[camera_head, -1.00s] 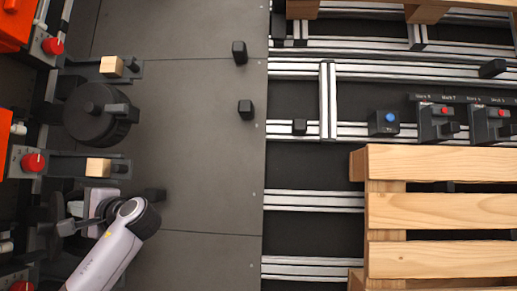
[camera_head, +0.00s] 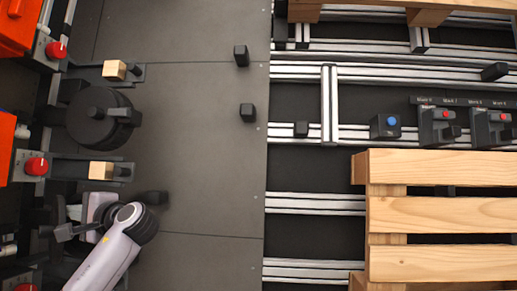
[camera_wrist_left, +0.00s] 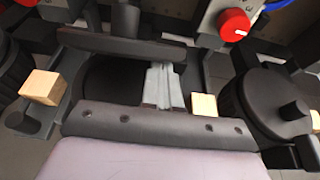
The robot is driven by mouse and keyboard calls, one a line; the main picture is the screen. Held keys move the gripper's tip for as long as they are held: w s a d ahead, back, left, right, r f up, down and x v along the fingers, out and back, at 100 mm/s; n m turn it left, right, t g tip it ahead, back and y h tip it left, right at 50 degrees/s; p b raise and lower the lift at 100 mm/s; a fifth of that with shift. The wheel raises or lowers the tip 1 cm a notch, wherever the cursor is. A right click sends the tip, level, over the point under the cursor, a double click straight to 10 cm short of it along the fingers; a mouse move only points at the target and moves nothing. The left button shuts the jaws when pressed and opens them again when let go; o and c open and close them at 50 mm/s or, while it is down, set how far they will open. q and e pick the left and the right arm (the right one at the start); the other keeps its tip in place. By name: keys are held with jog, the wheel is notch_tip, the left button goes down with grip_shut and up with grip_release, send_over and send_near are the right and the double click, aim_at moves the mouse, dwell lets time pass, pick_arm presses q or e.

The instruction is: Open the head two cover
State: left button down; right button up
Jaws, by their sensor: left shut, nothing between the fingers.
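A round black cover with a knob (camera_head: 98,118) lies shut between two latch arms with wooden blocks (camera_head: 114,69) (camera_head: 101,170) in the head view. I cannot read which head it belongs to. My left gripper (camera_head: 66,232) is at the lower left, at another head station below it, largely hidden by my wrist. In the left wrist view my gripper's light grey fingers (camera_wrist_left: 161,85) are together with nothing between them, over a dark round shape (camera_wrist_left: 100,80). A dark bar (camera_wrist_left: 120,45) crosses just beyond them; contact cannot be told. My right gripper is not in view.
Red knobs (camera_head: 36,167) on grey boxes line the left side. A black-lidded round part (camera_wrist_left: 275,100) is at the right of the wrist view. Dark plate floor (camera_head: 200,190) is mostly clear, with small black posts (camera_head: 248,113). A wooden pallet (camera_head: 440,213) is at the right.

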aim_at(58, 215)
pick_arm(q)
jog(key=shift+s+a+r+p, duration=0.3)
jog(key=shift+s+a+p, duration=0.1)
jog(key=shift+s+p, duration=0.1)
jog(key=shift+s+a+r+p, duration=0.5)
jog(key=shift+s+a+p, duration=0.25)
jog(key=shift+p, duration=0.3)
jog(key=shift+a, duration=0.25)
jog(key=shift+s+a+r+p, duration=0.3)
jog(key=shift+s+a+p, duration=0.2)
jog(key=shift+a+p, duration=0.35)
jog(key=shift+a, duration=0.15)
